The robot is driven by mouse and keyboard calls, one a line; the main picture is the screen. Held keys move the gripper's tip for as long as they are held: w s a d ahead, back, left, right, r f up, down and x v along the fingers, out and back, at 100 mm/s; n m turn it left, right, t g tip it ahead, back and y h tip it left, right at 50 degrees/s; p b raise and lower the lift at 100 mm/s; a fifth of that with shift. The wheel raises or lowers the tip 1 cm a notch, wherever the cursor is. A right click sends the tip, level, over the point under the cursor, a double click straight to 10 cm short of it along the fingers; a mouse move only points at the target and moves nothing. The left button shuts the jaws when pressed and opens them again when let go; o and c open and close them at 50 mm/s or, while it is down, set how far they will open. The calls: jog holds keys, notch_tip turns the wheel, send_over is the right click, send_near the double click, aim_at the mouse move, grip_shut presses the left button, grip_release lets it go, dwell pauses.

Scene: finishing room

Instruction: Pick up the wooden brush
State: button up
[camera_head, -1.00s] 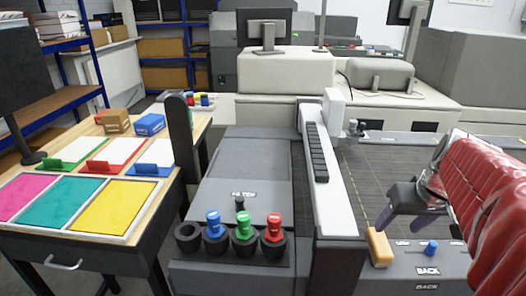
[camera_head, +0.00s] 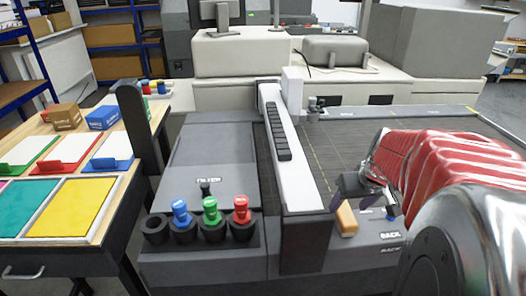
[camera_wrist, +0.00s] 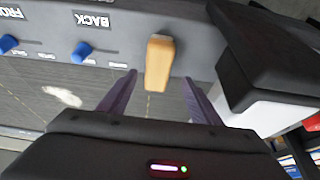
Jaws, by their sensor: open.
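The wooden brush (camera_head: 346,220) stands at the near edge of the dark machine bed, left of the BACK label. In the wrist view the brush (camera_wrist: 159,62) is a tan wooden block, seen ahead of and between my fingers. My gripper (camera_head: 365,197) is just above and behind it in the head view. In the wrist view my gripper (camera_wrist: 158,90) has its two purple fingers spread wide, one on each side of the brush's line, with nothing held. I cannot tell how far the fingertips are from it.
A white carriage (camera_head: 290,160) stands left of the brush, and its dark end (camera_wrist: 270,60) is close to my right finger. A blue knob (camera_head: 390,213) is right of the brush. Blue, green and red tools (camera_head: 210,210) stand in holders farther left.

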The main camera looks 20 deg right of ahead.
aim_at(346, 212)
jog(key=shift+w+f, duration=0.15)
jog(key=shift+f, duration=0.25)
jog(key=shift+f, duration=0.15)
jog(key=shift+d+x, duration=0.1)
jog(key=shift+x, duration=1.15)
jog(key=shift+d+x, duration=0.15)
jog(key=shift+x, duration=1.1)
jog(key=shift+f, duration=0.2)
jog(key=shift+c, duration=0.2)
jog(key=c, duration=1.2)
jog(key=shift+o, duration=0.2)
jog(key=shift+r, duration=0.1)
